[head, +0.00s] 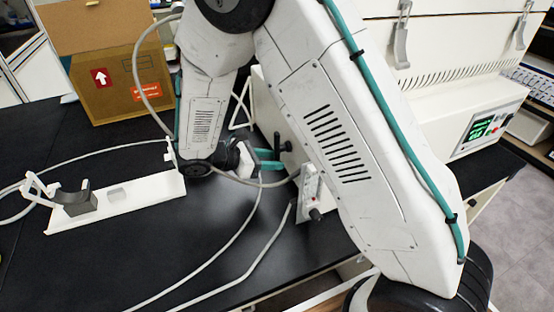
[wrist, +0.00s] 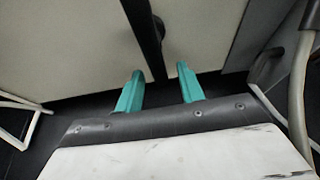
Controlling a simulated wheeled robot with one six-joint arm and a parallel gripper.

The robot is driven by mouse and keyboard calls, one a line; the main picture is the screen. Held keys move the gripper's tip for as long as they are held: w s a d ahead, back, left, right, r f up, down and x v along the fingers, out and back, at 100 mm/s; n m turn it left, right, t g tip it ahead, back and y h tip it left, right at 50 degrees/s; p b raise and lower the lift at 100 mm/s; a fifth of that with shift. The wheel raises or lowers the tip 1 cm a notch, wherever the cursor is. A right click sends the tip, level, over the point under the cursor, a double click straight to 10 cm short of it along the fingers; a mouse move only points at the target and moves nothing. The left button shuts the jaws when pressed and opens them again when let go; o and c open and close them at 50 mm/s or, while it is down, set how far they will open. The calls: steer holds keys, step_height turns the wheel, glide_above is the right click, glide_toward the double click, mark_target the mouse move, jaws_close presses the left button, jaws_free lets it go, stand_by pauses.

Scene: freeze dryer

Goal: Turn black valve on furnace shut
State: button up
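The furnace (head: 460,100) is a large white cabinet at the right with a green display. A black valve (head: 286,147) sticks out low on its side, partly hidden behind my arm. In the wrist view, a dark bar with a black knob-like end, which looks like the valve (wrist: 157,28), stands against the pale panel ahead of the fingers. My gripper (wrist: 160,78) has two teal fingers, spread apart with nothing held between them. In the head view, my gripper (head: 278,159) is close to the valve. I cannot tell whether a finger touches it.
A white holder plate (head: 140,197) lies on the black bench left of my gripper. A cardboard box (head: 120,80) stands behind. A power strip (head: 311,190) is near the furnace's lower side. Pale cables cross the bench, with bare bench at the front left.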

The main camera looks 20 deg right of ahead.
steer(key=v, duration=0.5)
steer(key=shift+a+r, duration=0.1)
steer(key=shift+a, duration=0.25)
